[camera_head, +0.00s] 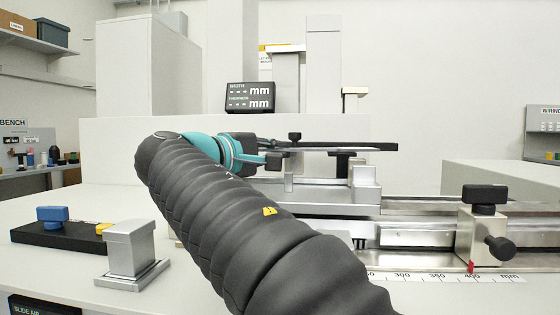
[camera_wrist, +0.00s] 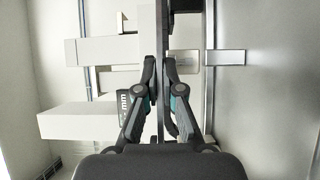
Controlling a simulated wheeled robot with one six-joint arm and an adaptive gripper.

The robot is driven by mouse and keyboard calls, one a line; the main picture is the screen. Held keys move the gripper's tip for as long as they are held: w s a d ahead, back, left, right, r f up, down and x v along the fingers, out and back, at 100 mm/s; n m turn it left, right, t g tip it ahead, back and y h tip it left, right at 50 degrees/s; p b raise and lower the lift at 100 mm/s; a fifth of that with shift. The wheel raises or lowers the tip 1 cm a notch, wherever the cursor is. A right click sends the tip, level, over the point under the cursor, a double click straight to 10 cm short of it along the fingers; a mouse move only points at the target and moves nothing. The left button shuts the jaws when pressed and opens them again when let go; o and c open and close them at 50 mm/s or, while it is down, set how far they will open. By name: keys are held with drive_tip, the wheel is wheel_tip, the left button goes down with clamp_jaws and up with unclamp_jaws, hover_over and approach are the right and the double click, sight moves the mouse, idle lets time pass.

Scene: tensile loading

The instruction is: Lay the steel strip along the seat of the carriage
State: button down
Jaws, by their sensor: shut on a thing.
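My gripper (camera_head: 272,160) reaches right from the bent arm, near the carriage. In the wrist view its two fingers (camera_wrist: 160,66) are closed together on a thin strip (camera_wrist: 160,25), the steel strip, seen nearly edge-on. The carriage (camera_head: 330,196) is a pale metal block on the rail. A step stands at its right end, and its seat is partly hidden by my arm. A long dark bar (camera_head: 360,147) runs level above the carriage; I cannot tell whether it is part of the strip. The strip looks apart from the seat.
A black-knobbed metal block (camera_head: 480,225) stands on the rail to the right, above a millimetre scale (camera_head: 430,276). A display (camera_head: 249,97) stands behind. A metal block (camera_head: 131,250) and a black base with a blue knob (camera_head: 53,216) are on the left.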

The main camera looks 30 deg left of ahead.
drive_tip(key=shift+f, duration=0.75)
drive_tip(key=shift+f, duration=0.15)
drive_tip(key=c, duration=1.3)
unclamp_jaws()
drive_tip(key=shift+f, duration=0.2)
drive_tip(key=v, duration=0.9)
drive_tip(key=b+v, duration=0.1)
drive_tip(key=v, duration=0.3)
drive_tip(key=shift+s+d+r, duration=0.1)
drive_tip(key=shift+s+d, duration=0.15)
drive_tip(key=shift+s, duration=0.25)
